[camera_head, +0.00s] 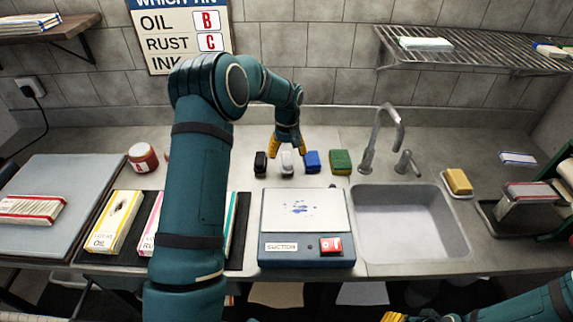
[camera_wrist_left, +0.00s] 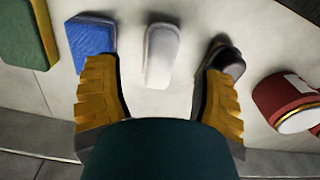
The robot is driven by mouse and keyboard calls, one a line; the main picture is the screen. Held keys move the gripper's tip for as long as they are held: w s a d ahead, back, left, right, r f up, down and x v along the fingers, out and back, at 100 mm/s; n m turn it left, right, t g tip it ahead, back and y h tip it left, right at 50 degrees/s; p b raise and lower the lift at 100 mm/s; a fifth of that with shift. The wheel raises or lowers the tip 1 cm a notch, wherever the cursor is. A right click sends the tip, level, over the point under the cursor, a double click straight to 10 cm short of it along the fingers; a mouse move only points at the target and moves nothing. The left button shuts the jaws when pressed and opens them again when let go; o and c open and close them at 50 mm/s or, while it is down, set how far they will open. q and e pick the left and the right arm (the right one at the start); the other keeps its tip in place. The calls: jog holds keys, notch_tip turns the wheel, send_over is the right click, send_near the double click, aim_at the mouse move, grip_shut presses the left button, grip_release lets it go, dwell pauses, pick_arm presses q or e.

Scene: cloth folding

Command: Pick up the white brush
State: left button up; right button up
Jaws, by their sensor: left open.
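The white brush (camera_head: 287,164) stands at the back of the counter, between a black one (camera_head: 260,163) and a blue one (camera_head: 312,161). My left gripper (camera_head: 287,150) is open and points down just behind and above the white brush. In the left wrist view the white brush (camera_wrist_left: 161,55) lies in line with the gap between the yellow fingers of my left gripper (camera_wrist_left: 158,78), with nothing gripped. One finger overlaps the blue brush (camera_wrist_left: 92,38) and the other the black brush (camera_wrist_left: 226,58). My right gripper (camera_head: 395,317) shows only partly at the bottom edge.
A green sponge (camera_head: 341,161) stands right of the blue brush. A red jar (camera_head: 143,157) is farther left. A suction box (camera_head: 307,250) with a stained top stands in front. A sink (camera_head: 400,220) with a faucet (camera_head: 381,135) is to the right.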

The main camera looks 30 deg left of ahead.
aim_at(287, 159)
pick_arm(q)
notch_tip(287, 159, down, 4)
jog(key=shift+a+r, duration=0.15)
jog(key=shift+r, duration=0.05)
grip_shut()
notch_tip(287, 159, up, 10)
jog(key=shift+r+p, duration=0.1)
jog(key=shift+p, duration=0.35)
dwell(0.4)
